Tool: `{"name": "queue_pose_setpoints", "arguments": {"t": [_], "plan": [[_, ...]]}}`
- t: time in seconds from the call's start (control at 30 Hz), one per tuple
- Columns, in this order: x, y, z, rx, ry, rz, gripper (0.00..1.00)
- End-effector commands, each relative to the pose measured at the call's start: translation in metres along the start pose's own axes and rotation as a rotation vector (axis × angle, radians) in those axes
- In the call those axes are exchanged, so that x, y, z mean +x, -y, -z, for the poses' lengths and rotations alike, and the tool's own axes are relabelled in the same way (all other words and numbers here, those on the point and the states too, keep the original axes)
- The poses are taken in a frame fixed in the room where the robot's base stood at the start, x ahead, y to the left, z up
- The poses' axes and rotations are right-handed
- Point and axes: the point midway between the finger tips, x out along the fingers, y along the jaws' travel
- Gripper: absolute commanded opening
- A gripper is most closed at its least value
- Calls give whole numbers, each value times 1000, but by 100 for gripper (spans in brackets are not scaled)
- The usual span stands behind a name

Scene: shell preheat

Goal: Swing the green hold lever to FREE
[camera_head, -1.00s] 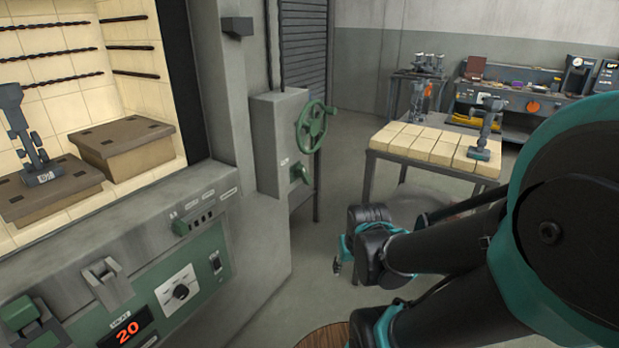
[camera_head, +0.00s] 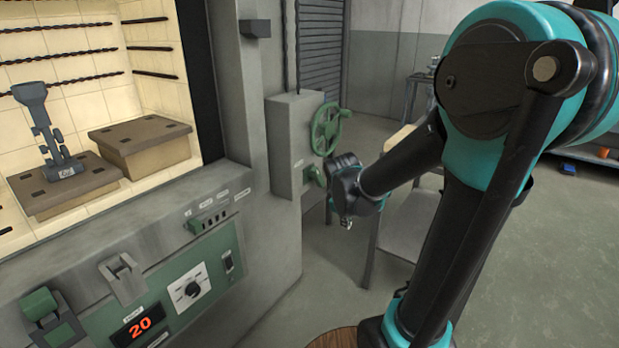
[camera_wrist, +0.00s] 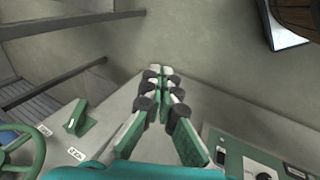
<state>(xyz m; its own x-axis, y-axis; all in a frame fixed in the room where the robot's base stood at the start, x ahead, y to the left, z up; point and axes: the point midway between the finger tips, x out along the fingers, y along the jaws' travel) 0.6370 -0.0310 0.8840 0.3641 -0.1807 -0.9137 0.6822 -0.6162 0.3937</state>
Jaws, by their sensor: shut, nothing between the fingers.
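A green lever (camera_head: 315,175) sticks out of the grey box below the green handwheel (camera_head: 330,128). It also shows in the wrist view as a green block-like handle (camera_wrist: 82,118) at left, with two small white labels beside it, too small to read surely. My gripper (camera_head: 347,222) hangs in front of and a little below and right of this lever, apart from it. In the wrist view my gripper (camera_wrist: 160,72) has its fingertips together with nothing between them. The handwheel (camera_wrist: 20,150) is at the lower left there.
The furnace opening with a grey part (camera_head: 52,130) on a brown block is at left. Below it, the control panel (camera_head: 190,290) has a grey lever (camera_head: 122,278) and another green handle (camera_head: 45,312). A table (camera_head: 400,232) stands behind my arm.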

Motion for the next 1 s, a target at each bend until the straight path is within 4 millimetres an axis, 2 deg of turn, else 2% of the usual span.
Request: {"name": "queue_pose_setpoints", "arguments": {"t": [0.03, 0.33, 0.5, 0.7, 0.83, 1.0], "plan": [[2, -10, 17, -90, 10, -15, 0], [14, -62, 110, -660, 103, -107, 0], [24, -80, 168, -979, 174, -150, 0], [34, -91, 232, -1315, 267, -189, 0], [39, -92, 261, -1470, 316, -203, 0], [42, -93, 280, -1575, 354, -211, 0]]}}
